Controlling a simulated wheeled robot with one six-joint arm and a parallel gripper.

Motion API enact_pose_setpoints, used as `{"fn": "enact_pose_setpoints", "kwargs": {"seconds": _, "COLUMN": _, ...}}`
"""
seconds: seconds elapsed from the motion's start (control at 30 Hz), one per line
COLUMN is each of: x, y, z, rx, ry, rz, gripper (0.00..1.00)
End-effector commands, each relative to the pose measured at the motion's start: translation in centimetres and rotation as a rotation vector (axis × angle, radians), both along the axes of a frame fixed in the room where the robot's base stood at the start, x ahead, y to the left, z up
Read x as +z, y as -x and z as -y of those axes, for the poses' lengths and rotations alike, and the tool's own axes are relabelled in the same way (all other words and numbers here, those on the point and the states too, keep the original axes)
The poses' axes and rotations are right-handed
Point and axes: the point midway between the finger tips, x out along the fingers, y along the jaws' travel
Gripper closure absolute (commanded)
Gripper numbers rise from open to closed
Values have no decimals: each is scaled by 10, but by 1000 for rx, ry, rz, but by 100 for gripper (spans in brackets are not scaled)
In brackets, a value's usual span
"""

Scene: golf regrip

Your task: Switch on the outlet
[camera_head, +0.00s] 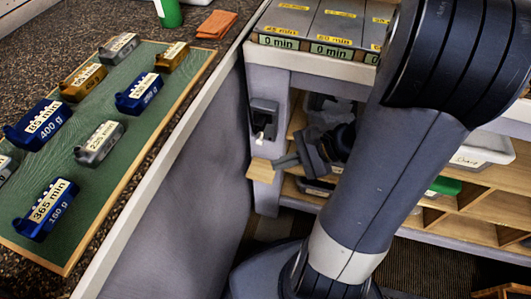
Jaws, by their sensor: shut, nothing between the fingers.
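The outlet (264,117) is a small dark box on the grey upright at the left end of the shelf unit. A small pale part shows at its lower edge; I cannot tell the switch's position. My gripper (281,162) is shut and empty, pointing left. In the picture it is just below and slightly right of the outlet, with a visible gap between them. Part of my arm covers the view to the right of the gripper.
A green board (130,125) with several labelled weights lies on the speckled counter (95,22) at left. Grey labelled boxes (322,25) stand on top of the shelf unit. A wooden shelf (455,205) is at right. A pale wooden piece (262,171) sits beside my gripper.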

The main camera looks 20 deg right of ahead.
Motion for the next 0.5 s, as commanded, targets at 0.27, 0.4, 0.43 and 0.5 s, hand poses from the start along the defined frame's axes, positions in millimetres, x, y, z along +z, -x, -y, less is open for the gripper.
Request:
{"fn": "enact_pose_setpoints", "kwargs": {"seconds": 0.27, "x": -57, "y": -36, "z": 54, "rx": -331, "ry": -254, "rz": 25, "gripper": 100}}
{"fn": "enact_pose_setpoints", "kwargs": {"seconds": 0.4, "x": -67, "y": -44, "z": 73, "rx": -424, "ry": -318, "rz": 45, "gripper": 100}}
{"fn": "enact_pose_setpoints", "kwargs": {"seconds": 0.43, "x": -68, "y": -45, "z": 76, "rx": -437, "ry": -328, "rz": 48, "gripper": 100}}
{"fn": "enact_pose_setpoints", "kwargs": {"seconds": 0.5, "x": -70, "y": -47, "z": 80, "rx": -457, "ry": -342, "rz": 52, "gripper": 100}}
